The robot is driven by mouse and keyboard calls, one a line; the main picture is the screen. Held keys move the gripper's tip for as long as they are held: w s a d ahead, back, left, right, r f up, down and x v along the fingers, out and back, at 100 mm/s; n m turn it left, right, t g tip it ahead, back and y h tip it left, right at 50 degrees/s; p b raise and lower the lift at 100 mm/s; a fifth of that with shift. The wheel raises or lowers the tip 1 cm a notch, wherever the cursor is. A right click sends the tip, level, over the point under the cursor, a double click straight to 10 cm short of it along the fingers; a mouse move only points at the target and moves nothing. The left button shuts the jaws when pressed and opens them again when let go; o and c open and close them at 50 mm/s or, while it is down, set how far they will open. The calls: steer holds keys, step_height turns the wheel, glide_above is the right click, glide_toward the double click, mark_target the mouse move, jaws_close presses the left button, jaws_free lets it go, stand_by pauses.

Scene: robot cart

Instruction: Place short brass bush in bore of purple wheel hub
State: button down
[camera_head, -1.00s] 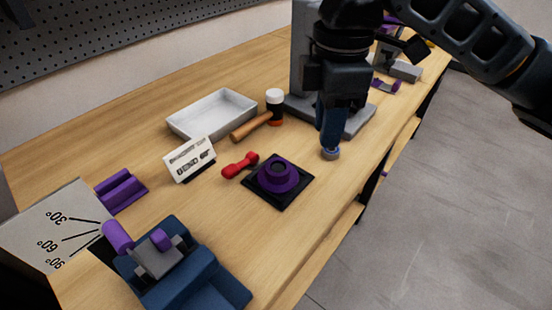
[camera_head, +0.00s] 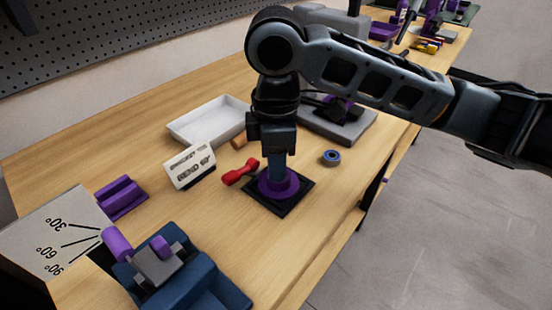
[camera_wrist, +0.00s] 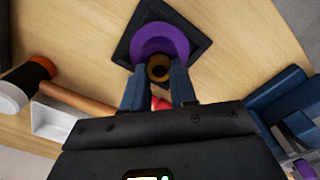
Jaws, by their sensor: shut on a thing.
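The purple wheel hub (camera_head: 292,187) sits on a square black base (camera_head: 296,203) in the middle of the bench. It also shows in the wrist view (camera_wrist: 178,35). My gripper (camera_head: 277,180) points down at the hub, its fingers over the hub's middle. In the wrist view, my gripper (camera_wrist: 158,76) is shut on the short brass bush (camera_wrist: 158,63), a ring with a dark hole, which overlaps the near part of the hub. The bore is hidden, and I cannot tell whether the bush is above it or partly inside. The fingers hide the bush in the head view.
A blue ring (camera_head: 330,157) lies right of the hub. A red dumbbell-shaped part (camera_head: 240,172) and a small sign (camera_head: 190,168) stand left, with a white tray (camera_head: 180,129) behind. A blue vise-like fixture (camera_head: 200,285) is at front left. Bare wood lies between them.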

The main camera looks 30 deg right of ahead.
steer(key=shift+s+f+b, duration=0.15)
steer(key=shift+f+b, duration=0.15)
steer(key=shift+f, duration=0.45)
steer(key=c, duration=1)
jaws_free()
steer(key=shift+o, duration=0.5)
steer(key=shift+r, duration=0.2)
step_height(320, 180, up, 13)
steer(key=p, duration=0.1)
